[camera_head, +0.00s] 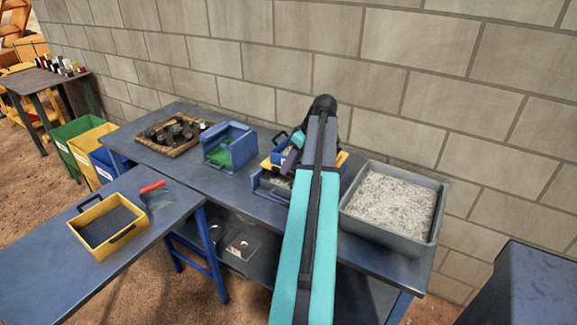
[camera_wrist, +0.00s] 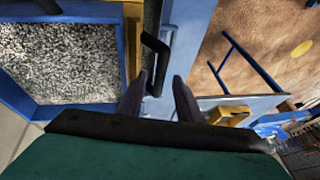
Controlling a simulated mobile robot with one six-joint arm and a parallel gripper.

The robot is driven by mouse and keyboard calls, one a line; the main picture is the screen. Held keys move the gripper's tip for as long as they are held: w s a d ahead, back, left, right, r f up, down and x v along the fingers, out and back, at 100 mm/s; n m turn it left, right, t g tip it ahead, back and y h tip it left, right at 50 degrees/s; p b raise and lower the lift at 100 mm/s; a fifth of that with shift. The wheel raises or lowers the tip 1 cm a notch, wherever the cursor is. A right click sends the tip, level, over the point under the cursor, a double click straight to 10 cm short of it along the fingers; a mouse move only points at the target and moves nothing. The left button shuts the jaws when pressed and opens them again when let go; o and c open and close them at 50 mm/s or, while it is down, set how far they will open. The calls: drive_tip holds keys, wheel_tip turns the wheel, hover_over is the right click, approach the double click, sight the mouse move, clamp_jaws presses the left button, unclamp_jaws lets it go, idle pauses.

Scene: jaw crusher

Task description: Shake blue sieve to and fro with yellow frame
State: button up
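The blue sieve (camera_head: 296,141) sits over the yellow frame (camera_head: 266,163) on the bench, largely hidden behind my arm in the head view. In the wrist view the blue sieve (camera_wrist: 22,103) holds grey gravel, with a strip of the yellow frame (camera_wrist: 133,40) beside it. Its black handle (camera_wrist: 152,48) sticks out towards my gripper (camera_wrist: 160,92). My two fingers are apart, with the end of the handle between them, closer to the left finger. Whether a finger touches the handle is unclear.
A grey bin of gravel (camera_head: 388,238) stands right of my arm. A blue bin with green contents (camera_head: 222,160) and a wooden tray of dark pieces (camera_head: 160,145) stand left. A yellow sieve (camera_head: 84,219) and a red-handled tool (camera_head: 152,187) lie on the front table. A block wall (camera_head: 400,75) is behind.

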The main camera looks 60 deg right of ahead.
drive_tip(key=shift+w+a+f, duration=0.1)
drive_tip(key=shift+w+f, duration=0.1)
drive_tip(key=shift+f, duration=0.3)
drive_tip(key=shift+c, duration=0.5)
clamp_jaws()
drive_tip(key=shift+a, duration=2.8)
drive_tip(key=shift+o, duration=0.5)
unclamp_jaws()
